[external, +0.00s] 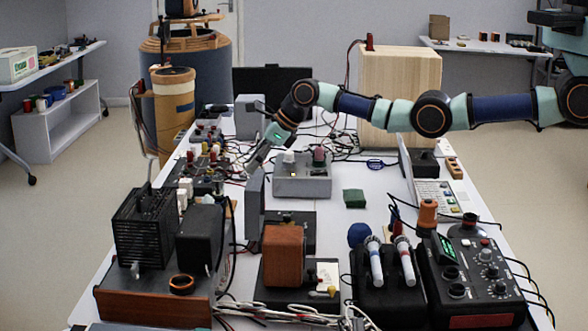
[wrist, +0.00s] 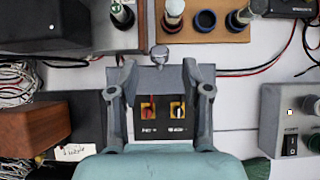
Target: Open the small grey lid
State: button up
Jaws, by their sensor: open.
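A small grey upright piece (external: 254,201), which looks like the grey lid, stands in the middle of the cluttered bench in the external view. In the wrist view, a grey part (wrist: 160,77) with a round metal knob (wrist: 159,53) lies between my fingertips. Below it is a dark panel (wrist: 160,130) with a red and a white switch on yellow squares. I cannot tell whether this grey part is the lid itself or its housing. My gripper (external: 252,168) is open just above the grey piece, its fingers (wrist: 160,68) at either side. Contact cannot be judged.
A wooden block (external: 283,254) on a black base stands nearer the camera. Several jars and a wooden holder (wrist: 205,36) lie close beyond my fingertips. Loose cables run across the bench. A green block (external: 354,198) has free room around it.

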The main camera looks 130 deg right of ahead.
jog(key=v, duration=1)
jog(key=shift+s+a+r, duration=0.2)
